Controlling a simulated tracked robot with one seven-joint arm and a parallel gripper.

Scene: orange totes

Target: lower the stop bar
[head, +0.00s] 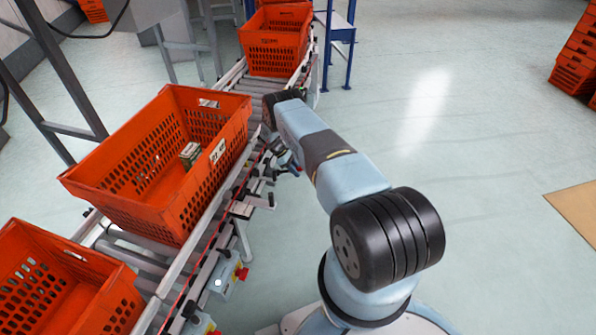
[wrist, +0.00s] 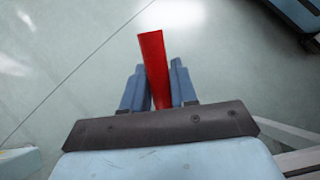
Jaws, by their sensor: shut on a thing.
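In the wrist view a flat red bar (wrist: 152,58), likely the stop bar or its handle, stands between the two blue fingers of my gripper (wrist: 157,78). The fingers are shut on it, and its far end sticks out past their tips. My own arm partly covers that spot, and I cannot make out the red bar there.
An orange tote (head: 120,172) with a small box (head: 190,154) inside stands on the roller conveyor (head: 232,92). Other totes stand behind (head: 272,50) and in front (head: 50,262). Levers and a switch box (head: 226,277) line the right rail.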

